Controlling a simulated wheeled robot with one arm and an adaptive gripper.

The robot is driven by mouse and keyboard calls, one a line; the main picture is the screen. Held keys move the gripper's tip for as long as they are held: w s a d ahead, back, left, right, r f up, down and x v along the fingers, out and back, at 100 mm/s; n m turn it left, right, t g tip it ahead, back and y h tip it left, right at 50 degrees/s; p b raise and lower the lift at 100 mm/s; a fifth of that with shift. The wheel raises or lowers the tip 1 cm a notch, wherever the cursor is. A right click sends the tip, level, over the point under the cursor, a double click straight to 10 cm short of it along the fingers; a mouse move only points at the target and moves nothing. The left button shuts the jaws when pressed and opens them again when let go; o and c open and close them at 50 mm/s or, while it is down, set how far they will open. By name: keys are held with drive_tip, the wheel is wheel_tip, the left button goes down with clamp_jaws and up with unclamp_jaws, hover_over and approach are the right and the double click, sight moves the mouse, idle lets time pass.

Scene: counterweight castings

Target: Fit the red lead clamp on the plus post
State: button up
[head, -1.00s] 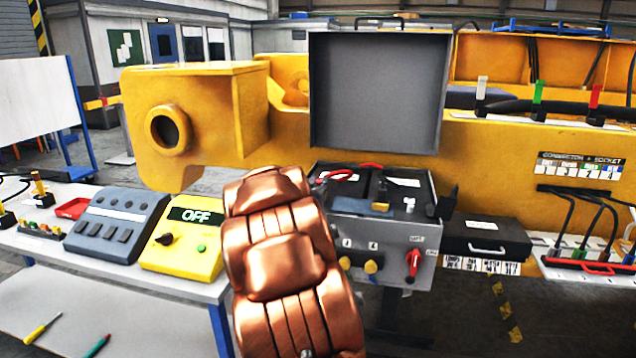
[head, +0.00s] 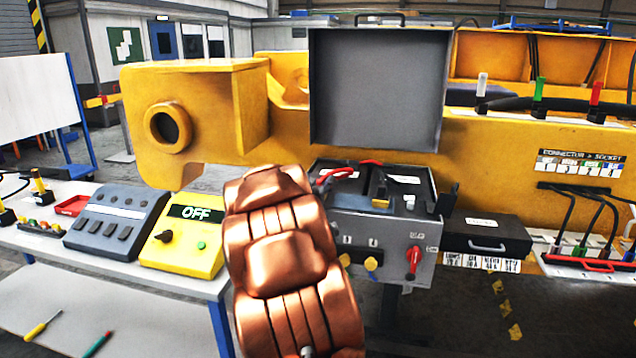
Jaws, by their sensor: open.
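A grey open box (head: 385,232) with its lid (head: 378,90) raised stands right of centre. Dark battery tops (head: 412,187) with white labels show inside it. A red lead (head: 370,162) curves over the left battery at the back. A red piece (head: 335,174) at its left end may be the clamp, but it is too small to tell. I cannot make out the plus post. My gripper does not show and may be hidden behind the arm.
A black case (head: 486,235) stands to the right. A yellow control box (head: 182,245) reading OFF and a grey button panel (head: 116,222) stand on the left table. A large yellow casting (head: 215,115) lies behind.

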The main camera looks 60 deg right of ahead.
drive_tip(key=v, duration=1.1)
drive_tip(key=shift+a, duration=0.4)
drive_tip(key=shift+s, duration=0.1)
